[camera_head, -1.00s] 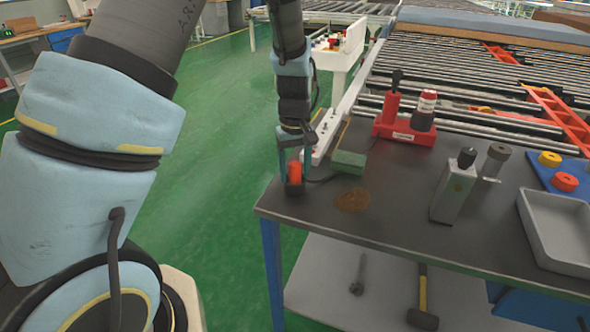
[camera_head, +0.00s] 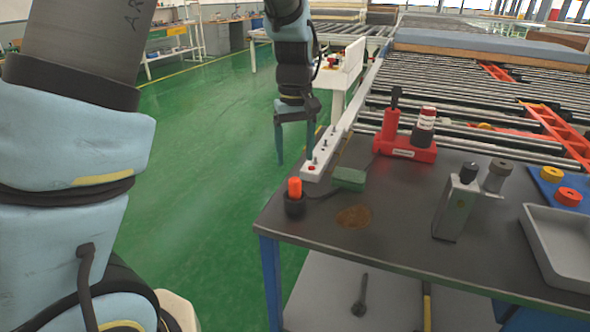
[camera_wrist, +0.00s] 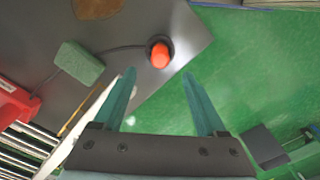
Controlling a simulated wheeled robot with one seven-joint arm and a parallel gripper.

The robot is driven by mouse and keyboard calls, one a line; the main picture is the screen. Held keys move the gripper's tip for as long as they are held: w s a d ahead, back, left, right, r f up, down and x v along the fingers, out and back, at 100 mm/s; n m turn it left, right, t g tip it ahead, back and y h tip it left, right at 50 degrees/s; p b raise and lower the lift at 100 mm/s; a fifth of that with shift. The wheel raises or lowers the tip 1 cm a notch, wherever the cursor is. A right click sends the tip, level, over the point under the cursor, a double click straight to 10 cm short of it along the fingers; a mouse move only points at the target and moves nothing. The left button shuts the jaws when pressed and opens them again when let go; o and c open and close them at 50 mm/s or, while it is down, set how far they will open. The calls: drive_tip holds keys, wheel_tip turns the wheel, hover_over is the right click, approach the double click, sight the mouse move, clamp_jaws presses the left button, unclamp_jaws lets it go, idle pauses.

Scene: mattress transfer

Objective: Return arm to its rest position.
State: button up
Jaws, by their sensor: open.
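My gripper (camera_head: 295,142) is open and empty in the head view, its two fingers pointing down beside the near left corner of the dark workbench (camera_head: 400,228). Its fingers also show in the wrist view (camera_wrist: 158,92), spread wide with nothing between them. An orange-topped piece (camera_head: 295,187) stands upright in a small black round holder (camera_head: 295,206) on the bench corner, below the gripper and apart from it. The orange piece also shows in the wrist view (camera_wrist: 160,54), ahead of the fingertips.
A green block (camera_head: 349,179), a red stand with bottles (camera_head: 405,148), a grey metal block (camera_head: 455,208) and a grey tray (camera_head: 560,250) are on the bench. A white panel (camera_head: 325,152) lies along its left edge. Green floor (camera_head: 210,150) is clear on the left.

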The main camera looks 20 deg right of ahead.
drive_tip(key=shift+r, duration=0.4)
drive_tip(key=s+a, duration=0.2)
drive_tip(key=a, duration=1.3)
drive_tip(key=s+a+f+t, duration=0.1)
drive_tip(key=s+a, duration=0.1)
drive_tip(key=a, duration=1.3)
drive_tip(key=shift+f+t, duration=0.15)
drive_tip(key=shift+t, duration=0.15)
